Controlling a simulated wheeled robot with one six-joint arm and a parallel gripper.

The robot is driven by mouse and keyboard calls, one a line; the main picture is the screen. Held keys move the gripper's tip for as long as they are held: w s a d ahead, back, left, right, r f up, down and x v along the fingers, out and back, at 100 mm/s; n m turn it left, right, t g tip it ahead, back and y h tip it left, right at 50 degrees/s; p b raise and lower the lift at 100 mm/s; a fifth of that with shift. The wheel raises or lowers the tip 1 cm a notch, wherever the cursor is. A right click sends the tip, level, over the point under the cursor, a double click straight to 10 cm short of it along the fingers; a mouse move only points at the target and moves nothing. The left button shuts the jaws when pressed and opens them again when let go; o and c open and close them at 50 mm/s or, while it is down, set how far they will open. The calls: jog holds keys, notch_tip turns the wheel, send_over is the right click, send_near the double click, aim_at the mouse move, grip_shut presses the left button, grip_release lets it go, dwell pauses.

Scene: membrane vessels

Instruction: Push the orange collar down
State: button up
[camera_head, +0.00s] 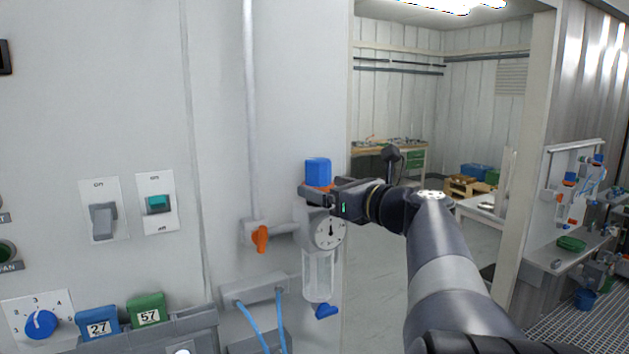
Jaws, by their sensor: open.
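The orange collar (319,187) shows as a thin strip just under the blue knob (318,171) of a wall-mounted regulator. A round dial gauge (330,232) and a clear bowl (318,275) are below it. My gripper (314,191) reaches in from the right at the collar's height. Its jaws are open, with a dark finger across the front of the collar. The finger hides much of the collar and the regulator's top. I cannot tell whether the fingers touch it.
An orange valve handle (260,239) sits on the pipe left of the regulator. Blue hoses (248,325) hang below. Wall switches (103,220) are further left. A doorway opens to the right, with a workbench (393,149) beyond.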

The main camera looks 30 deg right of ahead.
jog(key=shift+x, duration=1.2)
jog(key=shift+c, duration=0.6)
jog(key=c, duration=1.3)
jog(key=shift+o, duration=0.2)
jog(key=shift+f, duration=0.8)
jog(key=o, duration=1.4)
jog(key=shift+s+b, duration=0.15)
jog(key=shift+b, duration=0.15)
jog(key=b+v, duration=0.2)
jog(key=v, duration=0.8)
jog(key=shift+s+d, duration=0.1)
jog(key=shift+s, duration=0.15)
